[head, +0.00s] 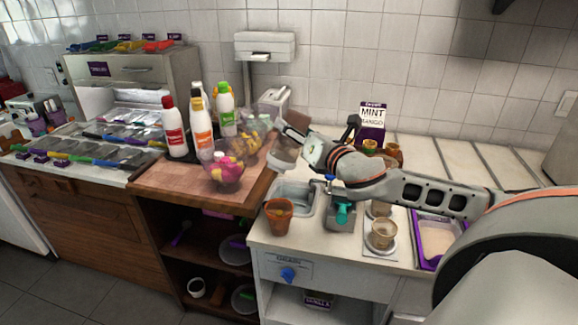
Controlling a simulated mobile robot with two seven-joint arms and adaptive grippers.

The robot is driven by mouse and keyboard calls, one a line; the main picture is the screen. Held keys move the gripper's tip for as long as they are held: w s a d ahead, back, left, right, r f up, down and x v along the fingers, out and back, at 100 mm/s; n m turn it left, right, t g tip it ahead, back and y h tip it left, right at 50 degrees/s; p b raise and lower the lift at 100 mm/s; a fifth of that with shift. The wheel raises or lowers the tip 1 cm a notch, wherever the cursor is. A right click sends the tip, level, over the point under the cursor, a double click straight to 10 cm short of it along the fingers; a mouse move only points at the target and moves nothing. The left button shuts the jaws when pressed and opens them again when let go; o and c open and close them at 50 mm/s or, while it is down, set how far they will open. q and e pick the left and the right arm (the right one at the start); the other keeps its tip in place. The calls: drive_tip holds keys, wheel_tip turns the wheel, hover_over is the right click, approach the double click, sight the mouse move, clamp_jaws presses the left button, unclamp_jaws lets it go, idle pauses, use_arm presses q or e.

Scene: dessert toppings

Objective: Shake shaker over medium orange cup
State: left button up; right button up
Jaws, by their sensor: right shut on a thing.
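An orange cup (278,219) stands upright at the front left corner of the white counter, beside the sink. Something yellowish shows inside it. My right gripper (290,141) reaches in from the right and is shut on a pale, see-through shaker (284,156), seen partly behind the fingers. The shaker is held tilted, up and behind the orange cup in the picture, apart from it. More small orange cups (393,153) stand at the back of the counter, partly hidden by my arm. My left gripper is not in view.
A clear bowl of colourful pieces (225,170) and several sauce bottles (201,124) stand on the wooden counter to the left. A small sink (296,194), a teal-handled device (343,216) and clear cups (382,234) are right of the orange cup. A purple tray (420,262) lies farther right.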

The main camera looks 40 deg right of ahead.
sight(294, 155)
wheel_tip(294, 155, down, 8)
drive_tip(key=b, duration=0.5)
drive_tip(key=shift+r, duration=0.2)
drive_tip(key=shift+f, duration=0.25)
drive_tip(key=shift+r, duration=0.15)
